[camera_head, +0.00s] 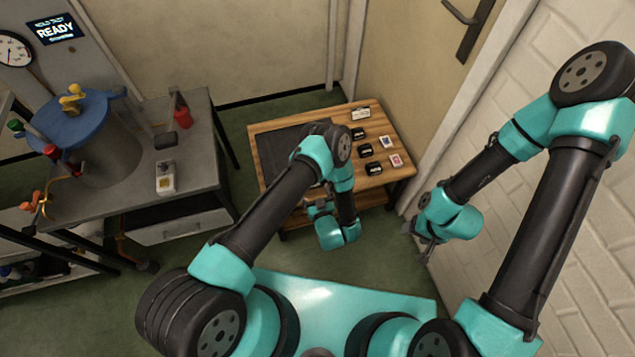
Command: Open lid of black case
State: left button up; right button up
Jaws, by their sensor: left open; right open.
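A flat black case (280,148) lies on the left part of a low wooden table (380,112). My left arm crosses in front of it and hides part of it, so I cannot tell how its lid sits. My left gripper (318,208) is open near the table's front edge, in front of the case and apart from it. My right gripper (418,238) is open and empty, to the right of the table by the white brick wall.
Several small black boxes and cards (372,168) lie on the table's right part. A grey bench (120,200) at left carries a blue-lidded cylinder (80,120), a red container (182,117) and a small device (166,178). A white brick wall (555,60) bounds the right.

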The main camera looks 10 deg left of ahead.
pick_arm(q)
jog(key=shift+x, duration=2.25)
jog(key=c, duration=1.3)
jog(key=shift+r, duration=0.2)
